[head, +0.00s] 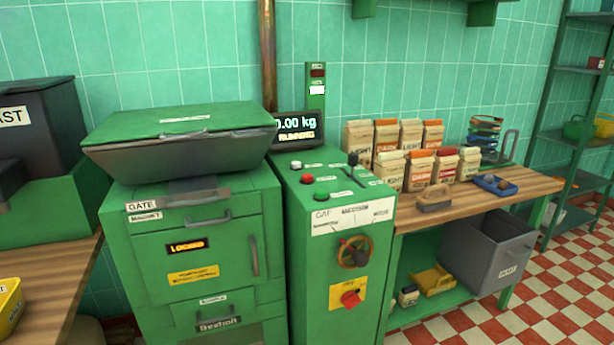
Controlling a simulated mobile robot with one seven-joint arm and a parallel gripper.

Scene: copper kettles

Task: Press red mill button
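The green mill (205,240) stands at the centre left, with a green control cabinet (335,270) at its right. A round red button (307,179) sits on the cabinet's top panel, between a white button (296,164) and a green button (321,196). A display (297,129) behind them reads "0.00 kg" and "RUNNING". My gripper is not in view.
The mill's lidded hopper (180,135) stands at the left. A wooden bench (525,186) with several paper bags (418,175) is at the right.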

